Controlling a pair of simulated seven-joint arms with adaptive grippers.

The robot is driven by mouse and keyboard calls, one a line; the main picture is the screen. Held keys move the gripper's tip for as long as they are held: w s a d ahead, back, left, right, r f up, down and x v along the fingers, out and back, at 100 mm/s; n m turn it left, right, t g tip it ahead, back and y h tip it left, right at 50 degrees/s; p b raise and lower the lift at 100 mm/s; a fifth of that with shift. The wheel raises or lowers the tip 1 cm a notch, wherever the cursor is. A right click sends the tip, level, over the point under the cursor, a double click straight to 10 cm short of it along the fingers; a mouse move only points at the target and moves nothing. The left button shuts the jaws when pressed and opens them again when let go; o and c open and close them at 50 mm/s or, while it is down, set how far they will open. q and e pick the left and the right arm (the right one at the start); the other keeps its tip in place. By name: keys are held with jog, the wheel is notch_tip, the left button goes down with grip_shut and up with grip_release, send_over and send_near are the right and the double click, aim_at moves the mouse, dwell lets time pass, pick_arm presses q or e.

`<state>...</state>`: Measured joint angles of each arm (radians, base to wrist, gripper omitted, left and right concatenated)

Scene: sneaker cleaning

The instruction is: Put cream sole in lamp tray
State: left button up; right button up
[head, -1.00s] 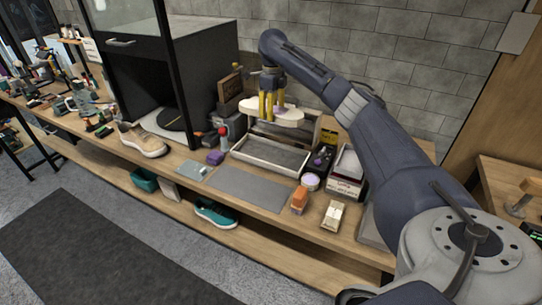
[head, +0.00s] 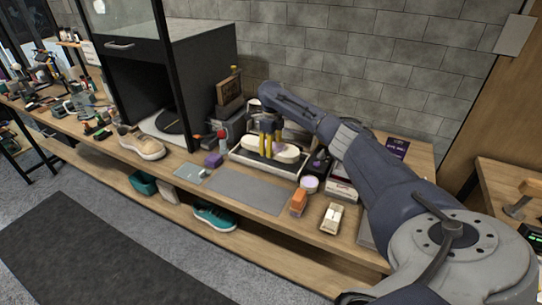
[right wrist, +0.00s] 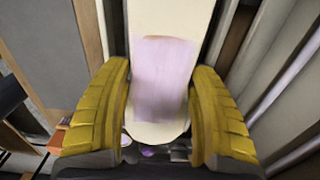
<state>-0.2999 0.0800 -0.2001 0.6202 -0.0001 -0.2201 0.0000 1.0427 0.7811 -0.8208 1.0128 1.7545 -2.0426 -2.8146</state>
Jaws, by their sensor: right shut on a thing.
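The cream sole (head: 288,152) is a long pale piece with rounded ends, at the lamp tray in the head view. It fills the middle of the right wrist view (right wrist: 165,20), with a pinkish-lilac patch on its face. My right gripper (head: 267,145) has yellow fingers and is shut on the sole, one finger on each side. The lamp tray (head: 262,169) is a light-rimmed box with a dark floor; the sole is low over it or inside it. I cannot tell whether the sole touches its floor. My left gripper is out of view.
A grey mat (head: 240,190) lies in front of the tray. A lilac-topped jar (head: 309,184), an orange block (head: 298,200) and a cream brush (head: 332,217) stand to its right. A beige sneaker (head: 142,146) and a black cabinet (head: 205,70) are at left.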

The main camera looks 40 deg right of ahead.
aim_at(271, 159)
jog(key=shift+f, duration=2)
jog(key=shift+f, duration=0.1)
jog(key=o, duration=1)
jog(key=shift+c, duration=0.2)
notch_tip(271, 159, up, 12)
jog(key=shift+r, duration=0.1)
